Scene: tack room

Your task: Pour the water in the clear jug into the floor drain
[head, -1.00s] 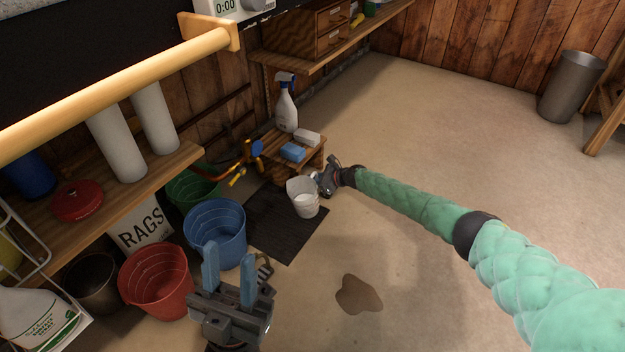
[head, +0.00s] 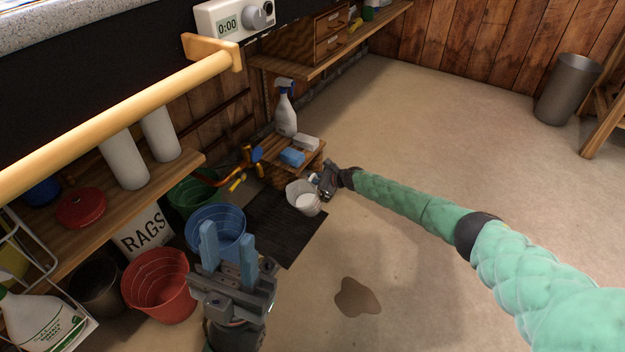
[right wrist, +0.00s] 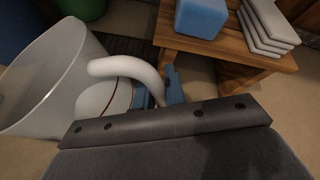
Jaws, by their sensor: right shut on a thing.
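The clear jug (head: 296,190) is in my right gripper (head: 319,188), at the right edge of a dark ribbed rectangle (head: 277,232) in the floor, which looks like the drain grate. The jug leans left, its mouth towards the dark rectangle. In the right wrist view the jug (right wrist: 40,85) lies tilted with its wide mouth to the left, and my right gripper (right wrist: 165,90) is shut on its white handle (right wrist: 135,72). Pale content shows low in the jug; I cannot see a stream leaving it. My left gripper (head: 229,248) is open and empty in front of the blue bucket.
A wooden stool (head: 275,160) with a blue sponge (head: 291,157) and a spray bottle (head: 285,112) stands just behind the jug. Blue (head: 214,222), red (head: 158,290) and green (head: 193,190) buckets stand left. A brown puddle (head: 357,297) lies on open floor.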

